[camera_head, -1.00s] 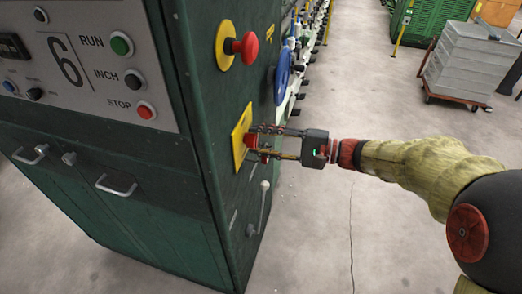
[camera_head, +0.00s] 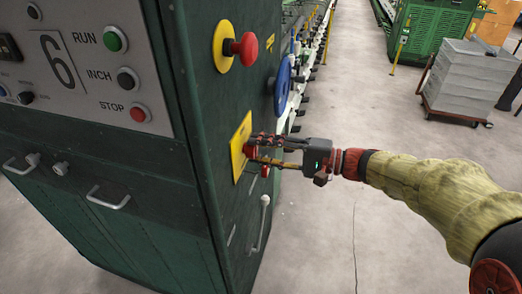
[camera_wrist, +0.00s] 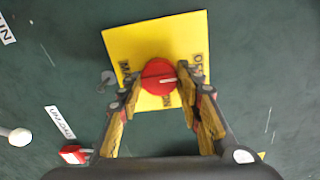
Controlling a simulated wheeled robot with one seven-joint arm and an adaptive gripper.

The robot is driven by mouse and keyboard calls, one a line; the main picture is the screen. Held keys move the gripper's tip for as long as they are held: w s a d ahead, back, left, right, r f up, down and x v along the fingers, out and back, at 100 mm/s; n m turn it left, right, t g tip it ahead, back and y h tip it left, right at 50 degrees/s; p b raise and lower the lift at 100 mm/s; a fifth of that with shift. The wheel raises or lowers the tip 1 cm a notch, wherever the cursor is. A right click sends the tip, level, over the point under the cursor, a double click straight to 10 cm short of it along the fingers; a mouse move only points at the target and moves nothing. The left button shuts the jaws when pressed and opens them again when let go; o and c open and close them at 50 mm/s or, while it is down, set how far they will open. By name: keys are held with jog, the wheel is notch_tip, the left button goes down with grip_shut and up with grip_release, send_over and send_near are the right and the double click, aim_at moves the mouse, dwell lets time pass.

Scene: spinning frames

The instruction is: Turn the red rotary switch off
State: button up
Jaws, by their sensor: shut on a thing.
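The red rotary switch (camera_wrist: 157,76) is a round knob with a pale pointer mark, on a square yellow plate (camera_wrist: 150,35) on the green machine's side. In the wrist view the mark points right, toward a dark label at the plate's right edge that is partly hidden by a finger. My gripper (camera_wrist: 156,82) is shut on the knob, with one finger on each side. In the head view my gripper (camera_head: 252,149) reaches in from the right and hides most of the knob; the yellow plate (camera_head: 239,148) shows behind it.
A red mushroom button (camera_head: 245,46) on a yellow disc sits above, with a blue handwheel (camera_head: 282,86) beside it. A lever with a pale knob (camera_head: 264,201) and a small red part (camera_wrist: 73,154) lie below.

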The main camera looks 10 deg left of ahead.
jog(key=o, duration=1.2)
jog(key=shift+c, duration=0.2)
jog(key=s+d, duration=0.1)
jog(key=d, duration=1.1)
jog(key=shift+r, duration=0.35)
